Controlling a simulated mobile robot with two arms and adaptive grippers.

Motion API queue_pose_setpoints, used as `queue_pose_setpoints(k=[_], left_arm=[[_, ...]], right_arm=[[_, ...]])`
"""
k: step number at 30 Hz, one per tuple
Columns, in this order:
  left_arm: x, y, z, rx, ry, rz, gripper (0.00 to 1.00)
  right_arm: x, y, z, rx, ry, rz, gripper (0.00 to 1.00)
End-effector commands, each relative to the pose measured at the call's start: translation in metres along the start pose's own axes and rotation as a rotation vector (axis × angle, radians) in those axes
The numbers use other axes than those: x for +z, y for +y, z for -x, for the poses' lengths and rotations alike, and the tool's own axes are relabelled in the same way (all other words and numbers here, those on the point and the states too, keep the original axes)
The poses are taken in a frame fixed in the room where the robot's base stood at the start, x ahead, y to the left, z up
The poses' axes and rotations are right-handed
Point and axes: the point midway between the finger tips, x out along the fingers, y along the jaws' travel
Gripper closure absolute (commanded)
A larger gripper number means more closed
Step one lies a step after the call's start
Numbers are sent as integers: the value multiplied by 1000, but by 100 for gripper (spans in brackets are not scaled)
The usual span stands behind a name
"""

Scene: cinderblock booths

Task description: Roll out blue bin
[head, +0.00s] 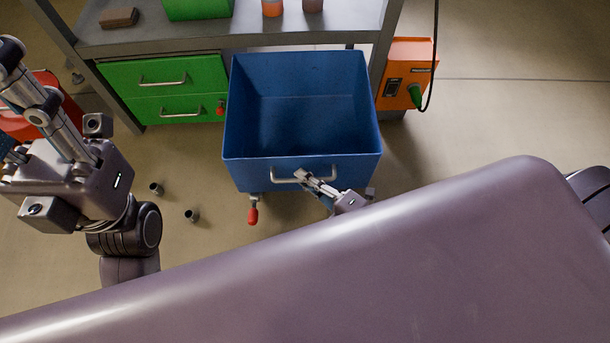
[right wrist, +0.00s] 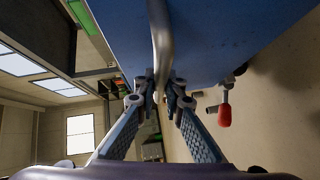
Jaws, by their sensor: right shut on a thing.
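The blue bin (head: 301,170) is an open, empty box on casters, in front of the bench in the middle of the head view. A silver bar handle (head: 288,180) runs across its near face. My right gripper (head: 310,178) is shut on this handle; in the right wrist view its two fingers (right wrist: 160,92) close around the bar (right wrist: 161,45) against the blue wall (right wrist: 215,35). A caster with a red lever (head: 253,214) shows under the near left corner. My left gripper (head: 45,115) is at the left edge, away from the bin, its fingertips partly cut off.
A grey bench (head: 200,42) stands behind, with green drawers (head: 165,72) left of the bin and an orange box (head: 402,65) with a cable at right. A red container (head: 50,92) is at far left. Two small dark cylinders (head: 191,215) lie on the floor left of the bin.

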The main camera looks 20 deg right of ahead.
Motion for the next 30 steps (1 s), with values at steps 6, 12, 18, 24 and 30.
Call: queue_pose_setpoints(k=[6,12,18,24,30], left_arm=[[0,0,0,0,0,0,61],[0,0,0,0,-1,0,61],[1,0,0,1,-4,-1,61],[1,0,0,0,-3,-1,61],[1,0,0,0,-2,0,61]], right_arm=[[1,-1,0,-2,-1,0,73],[0,0,0,-1,0,0,73],[0,-1,10,-3,0,-1,73],[0,-2,48,-5,-1,-2,73],[0,-2,90,-5,-2,-2,73]])
